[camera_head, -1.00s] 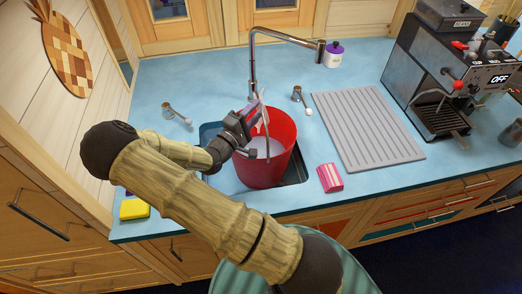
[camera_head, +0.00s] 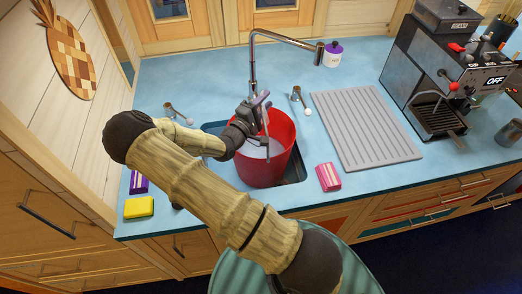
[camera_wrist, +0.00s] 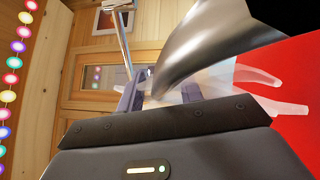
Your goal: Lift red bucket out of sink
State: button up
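The red bucket (camera_head: 268,165) stands in the sink (camera_head: 292,168) under the tap, with something whitish inside. In the wrist view its red wall (camera_wrist: 295,80) fills the right side. In the wrist view the two fingers of my gripper (camera_wrist: 160,97) stand apart. A silver curved piece (camera_wrist: 205,40), perhaps the bucket's handle, tapers towards the gap between them. Pale translucent shapes blur this area, so I cannot tell whether the fingers grip anything.
The tall tap (camera_head: 254,65) rises just behind the bucket. A pink sponge (camera_head: 328,177) lies right of the sink, with a grey drying mat (camera_head: 366,125) beyond. A yellow sponge (camera_head: 139,207) lies at front left. A coffee machine (camera_head: 435,75) stands at the right.

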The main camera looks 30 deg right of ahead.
jog(key=shift+c, duration=0.3)
grip_shut()
dwell(1.1)
jog(key=shift+r, duration=0.25)
